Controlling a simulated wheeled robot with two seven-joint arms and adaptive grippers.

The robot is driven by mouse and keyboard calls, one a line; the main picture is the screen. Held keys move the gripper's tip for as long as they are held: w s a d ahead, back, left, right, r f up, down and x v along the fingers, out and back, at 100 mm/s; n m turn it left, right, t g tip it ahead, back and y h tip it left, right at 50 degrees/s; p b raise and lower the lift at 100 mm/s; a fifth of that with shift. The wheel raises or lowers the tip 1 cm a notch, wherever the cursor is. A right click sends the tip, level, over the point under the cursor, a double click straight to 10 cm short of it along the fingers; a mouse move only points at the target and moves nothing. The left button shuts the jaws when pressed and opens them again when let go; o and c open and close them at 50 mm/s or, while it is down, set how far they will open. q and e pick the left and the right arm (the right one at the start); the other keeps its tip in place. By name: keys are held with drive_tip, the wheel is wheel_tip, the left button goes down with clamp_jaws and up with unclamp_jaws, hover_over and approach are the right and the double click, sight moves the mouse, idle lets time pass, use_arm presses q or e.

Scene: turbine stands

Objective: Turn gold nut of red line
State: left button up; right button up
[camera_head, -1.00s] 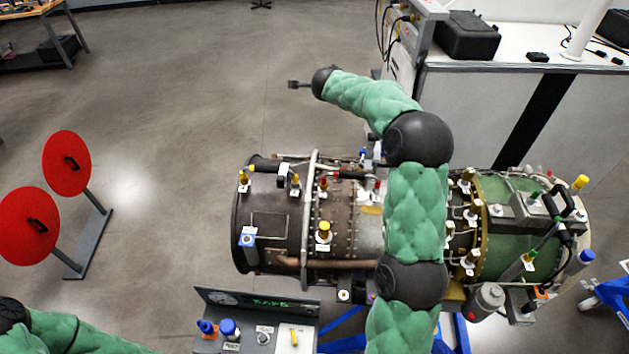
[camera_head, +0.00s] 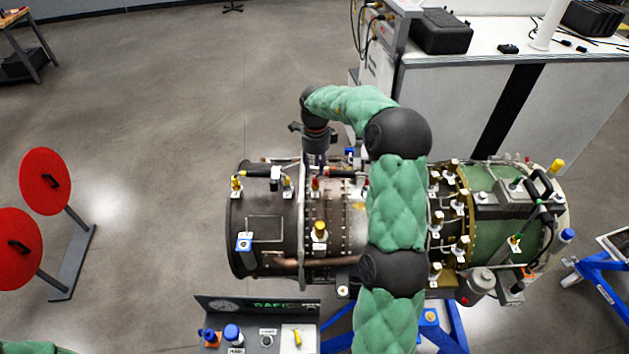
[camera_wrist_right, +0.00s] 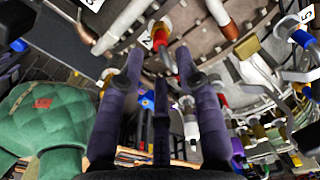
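The turbine (camera_head: 275,240) lies across the middle of the head view. A small red fitting (camera_head: 315,184) stands on its upper side, left of my right arm. My right gripper (camera_head: 317,163) hangs pointing down just above and behind this fitting. In the right wrist view its two dark fingers (camera_wrist_right: 159,57) are spread apart with nothing clearly held between them. There a gold nut with a red collar (camera_wrist_right: 160,38) shows just beyond the fingertips, next to a tag marked 2. I cannot tell whether the fingers touch it. My left gripper is out of view.
Several gold-capped fittings (camera_head: 320,231) and pipes crowd the turbine around the gripper. A white bench (camera_head: 470,85) with black cases stands behind. Two red discs (camera_head: 45,181) on a stand are at left. A small panel (camera_head: 262,330) is in front.

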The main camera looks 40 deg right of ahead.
sight(315, 180)
wheel_tip(315, 180, down, 8)
drive_tip(key=shift+r+p, duration=0.15)
drive_tip(key=shift+p, duration=0.45)
clamp_jaws()
